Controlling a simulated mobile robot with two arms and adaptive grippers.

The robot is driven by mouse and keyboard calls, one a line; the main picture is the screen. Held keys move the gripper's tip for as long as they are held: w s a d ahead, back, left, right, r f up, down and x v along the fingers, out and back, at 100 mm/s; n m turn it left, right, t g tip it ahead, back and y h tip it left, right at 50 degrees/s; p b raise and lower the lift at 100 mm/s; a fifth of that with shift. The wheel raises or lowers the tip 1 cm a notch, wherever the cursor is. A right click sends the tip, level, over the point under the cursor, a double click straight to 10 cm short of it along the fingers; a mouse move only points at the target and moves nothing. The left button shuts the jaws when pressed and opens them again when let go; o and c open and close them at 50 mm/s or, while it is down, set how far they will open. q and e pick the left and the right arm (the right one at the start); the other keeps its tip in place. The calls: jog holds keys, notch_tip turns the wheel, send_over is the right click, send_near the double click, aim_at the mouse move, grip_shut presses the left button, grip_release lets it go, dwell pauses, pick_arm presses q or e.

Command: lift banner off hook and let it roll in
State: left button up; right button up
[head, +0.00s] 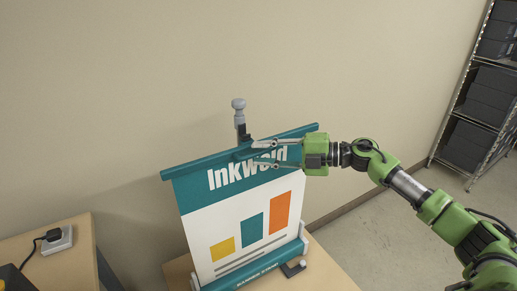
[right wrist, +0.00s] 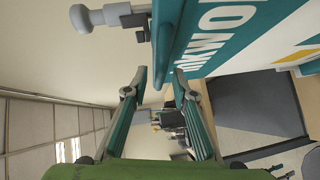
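The banner (head: 231,222) stands pulled out, white with a teal "Inkweld" heading and coloured bars. Its teal top rail (head: 195,166) is tilted in the head view and sits at the black hook (head: 243,138) on the grey-knobbed pole (head: 238,104). My right gripper (head: 258,151) is at the rail, just right of the hook, with its fingers apart. In the right wrist view, the rail (right wrist: 163,38) lies at the gap between the fingertips (right wrist: 160,72); I cannot tell whether they touch it. The hook and knob (right wrist: 82,18) show at upper left. My left gripper is out of view.
The banner's base (head: 262,278) rests on a wooden surface (head: 325,268). A wooden table (head: 65,240) at left carries a white socket box with a black plug (head: 57,238). A shelf rack (head: 475,125) with dark boxes stands at right. The wall is close behind the banner.

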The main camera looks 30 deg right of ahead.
jog(key=shift+w+a+f, duration=0.1)
jog(key=shift+w+a, duration=0.4)
jog(key=shift+a, duration=0.05)
